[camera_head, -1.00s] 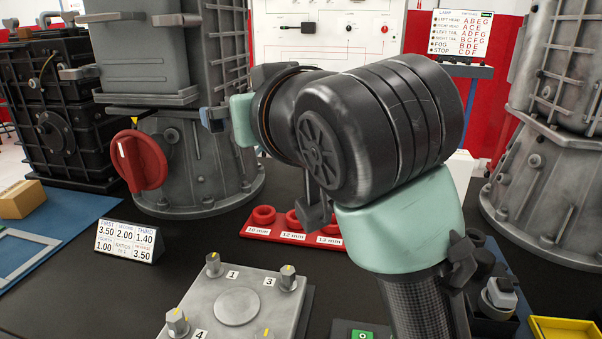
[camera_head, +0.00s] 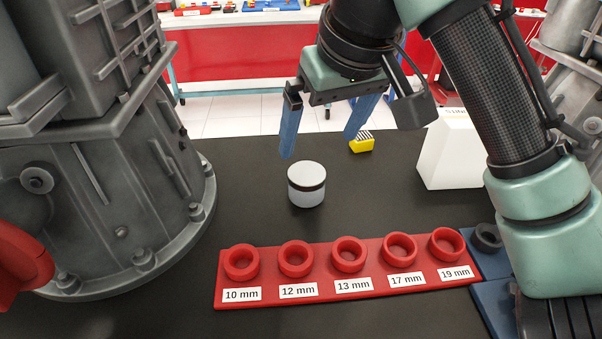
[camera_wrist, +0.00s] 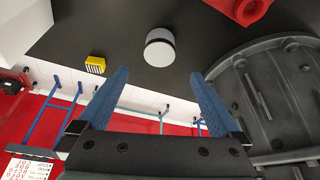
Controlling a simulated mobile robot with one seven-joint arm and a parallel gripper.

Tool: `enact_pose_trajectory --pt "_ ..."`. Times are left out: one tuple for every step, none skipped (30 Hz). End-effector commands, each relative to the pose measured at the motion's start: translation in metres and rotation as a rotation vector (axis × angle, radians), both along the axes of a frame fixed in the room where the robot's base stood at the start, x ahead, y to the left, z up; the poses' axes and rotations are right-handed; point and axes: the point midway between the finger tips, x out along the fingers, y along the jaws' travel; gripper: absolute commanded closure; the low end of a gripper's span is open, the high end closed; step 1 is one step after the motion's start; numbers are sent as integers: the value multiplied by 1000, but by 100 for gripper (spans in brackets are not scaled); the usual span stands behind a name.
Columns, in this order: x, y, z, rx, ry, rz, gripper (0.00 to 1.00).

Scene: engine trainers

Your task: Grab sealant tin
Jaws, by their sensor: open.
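A small round tin (camera_head: 306,184) with a white lid, a dark band and a pale grey body stands upright on the black table; no label on it is readable. It also shows in the wrist view (camera_wrist: 160,48), ahead of the fingers and roughly midway between them. My gripper (camera_head: 318,150) has blue fingers spread apart, with nothing between them. In the head view its fingers hang above and behind the tin, apart from it. In the wrist view the open fingers (camera_wrist: 160,85) point toward the tin.
A red socket tray (camera_head: 320,288) with several red rings lies in front of the tin. A grey housing (camera_head: 120,190) stands at left. A yellow block (camera_head: 361,143) lies behind, and a white box (camera_head: 450,150) stands at right. The table around the tin is clear.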

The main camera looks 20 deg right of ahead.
Motion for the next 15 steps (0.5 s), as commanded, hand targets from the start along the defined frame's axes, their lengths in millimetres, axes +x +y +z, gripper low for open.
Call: enact_pose_trajectory --pt "3 1 -12 3 1 0 0" --pt "5 1 -18 5 1 2 0" --pt "8 1 -24 3 1 1 0" --pt "10 1 -30 2 0 1 0" --pt "12 2 -35 1 0 2 0" --pt "15 2 -43 2 1 1 0" --pt "17 2 -48 2 0 1 0" --pt "19 1 -52 1 0 0 0" --pt "22 1 -57 1 0 0 0" --pt "23 2 -59 1 -2 0 0" --pt "24 2 -61 1 -2 1 0" --pt "25 2 -63 0 -2 1 0" --pt "26 2 -66 0 -2 1 0" --pt "27 1 -69 0 -1 1 0" --pt "28 1 -74 0 -2 0 0"
